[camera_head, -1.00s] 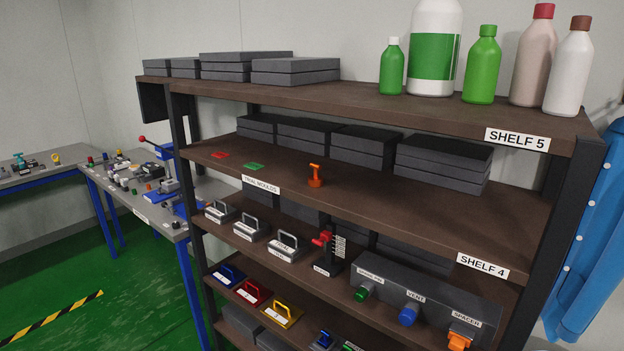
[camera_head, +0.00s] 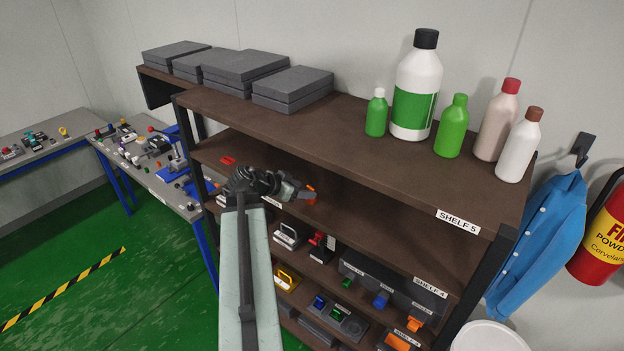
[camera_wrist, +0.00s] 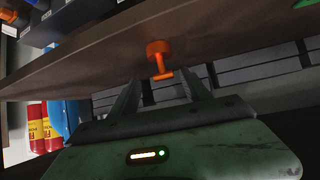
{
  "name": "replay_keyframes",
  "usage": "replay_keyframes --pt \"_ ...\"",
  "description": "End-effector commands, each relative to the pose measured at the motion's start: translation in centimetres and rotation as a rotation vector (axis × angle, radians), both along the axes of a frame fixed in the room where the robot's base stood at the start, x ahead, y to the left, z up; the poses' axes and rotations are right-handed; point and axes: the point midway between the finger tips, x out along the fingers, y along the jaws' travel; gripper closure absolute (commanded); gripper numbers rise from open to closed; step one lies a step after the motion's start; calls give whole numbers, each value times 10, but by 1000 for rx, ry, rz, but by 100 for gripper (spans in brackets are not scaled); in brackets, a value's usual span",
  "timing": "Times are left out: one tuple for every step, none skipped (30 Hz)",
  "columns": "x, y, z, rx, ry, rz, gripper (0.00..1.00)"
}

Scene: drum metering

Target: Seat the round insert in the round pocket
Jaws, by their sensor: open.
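An orange piece with a round base and a T-shaped handle, apparently the round insert, stands on the Shelf 4 board; it shows in the wrist view (camera_wrist: 159,52) and partly in the head view (camera_head: 311,188). My gripper (camera_wrist: 162,88) is open and empty. In the wrist view its fingers are on either side below the handle's end, with no clear contact. In the head view my gripper (camera_head: 303,194) is at the orange piece. A red flat mould (camera_head: 227,160) lies left on the same shelf. A green patch (camera_wrist: 305,3) shows at the wrist view's corner. I cannot make out a round pocket.
The upper shelf (camera_head: 400,172) overhangs the shelf where my gripper is, with bottles and dark boxes (camera_head: 290,88) on it. Lower shelves hold handled blocks and a grey panel (camera_head: 400,290) with coloured knobs. Green floor (camera_head: 90,270) is clear at left.

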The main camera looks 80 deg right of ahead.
Motion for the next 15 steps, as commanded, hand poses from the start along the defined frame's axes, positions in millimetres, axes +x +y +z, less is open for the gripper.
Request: replay_keyframes --pt "-4 -1 2 -6 -1 -8 44" --pt "-5 -1 2 -7 -1 -10 44" --pt "-5 -2 0 -8 0 -11 44" --pt "-6 -3 -2 -7 -1 -11 44" --pt "-7 -4 -4 -7 -1 -11 44" --pt "-9 -7 -8 -6 -1 -11 44" --pt "-11 -10 -10 -5 0 -11 44" --pt "-13 -13 -13 -5 -1 -11 44" --pt "-15 -16 -16 -5 -1 -10 44" --pt "-17 -18 -17 -5 -1 -10 44" --pt "-18 -19 -17 -5 -1 -9 44" --pt "-18 -19 -16 -5 -1 -9 44" --pt "-18 -19 -16 -5 -1 -9 44" --pt "-19 -20 -16 -5 -1 -9 44" --pt "-20 -23 -18 -5 -1 -9 44"
